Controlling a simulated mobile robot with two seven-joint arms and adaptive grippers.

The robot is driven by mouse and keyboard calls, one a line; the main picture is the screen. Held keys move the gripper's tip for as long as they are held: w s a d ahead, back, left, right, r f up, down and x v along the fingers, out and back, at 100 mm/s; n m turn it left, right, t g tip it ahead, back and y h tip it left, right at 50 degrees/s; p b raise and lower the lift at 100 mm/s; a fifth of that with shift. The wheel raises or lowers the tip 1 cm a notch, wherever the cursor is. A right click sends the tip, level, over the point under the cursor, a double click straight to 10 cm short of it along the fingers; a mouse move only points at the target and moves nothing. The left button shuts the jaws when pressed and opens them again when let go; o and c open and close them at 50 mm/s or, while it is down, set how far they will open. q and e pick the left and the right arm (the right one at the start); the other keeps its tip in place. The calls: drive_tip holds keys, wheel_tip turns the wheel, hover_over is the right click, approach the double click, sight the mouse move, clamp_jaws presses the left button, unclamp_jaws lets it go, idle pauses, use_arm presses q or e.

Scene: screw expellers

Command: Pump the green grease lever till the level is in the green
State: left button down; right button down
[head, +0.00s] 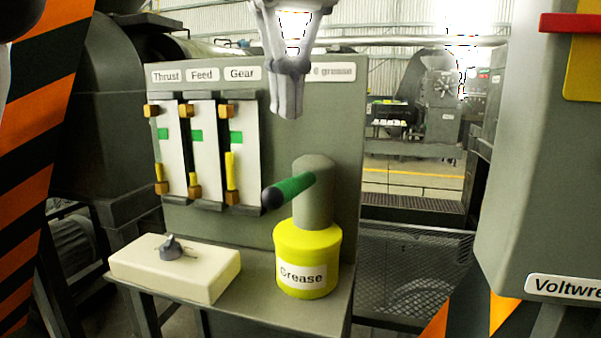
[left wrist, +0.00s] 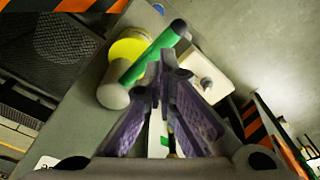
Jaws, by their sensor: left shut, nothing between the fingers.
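The green grease lever (head: 290,189) with a black tip sticks out toward me from a grey post above the yellow grease pot (head: 307,258) in the head view. My left gripper (head: 288,112) is shut and empty, pointing down above the lever and in front of the panel. In the left wrist view the lever (left wrist: 150,55) lies just beyond the fingertips (left wrist: 163,65); I cannot tell whether they touch. Three gauges labelled Thrust (head: 170,150), Feed (head: 205,150) and Gear (head: 240,150) have green bands and yellow columns; Gear's column is the tallest. My right gripper is not in view.
A cream box with a grey knob (head: 174,247) sits on the shelf left of the grease pot. A grey cabinet (head: 545,180) stands at the right. A striped orange and black post (head: 35,150) is at the left. Open space lies right of the panel.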

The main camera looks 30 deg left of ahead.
sight(287, 187)
use_arm(q)
drive_tip(key=shift+a+f, duration=0.2)
drive_tip(key=shift+f, duration=1.55)
drive_tip(key=shift+a+f, duration=0.15)
drive_tip(key=shift+f, duration=1.6)
drive_tip(key=shift+f, duration=2.2)
drive_tip(key=shift+d, duration=0.15)
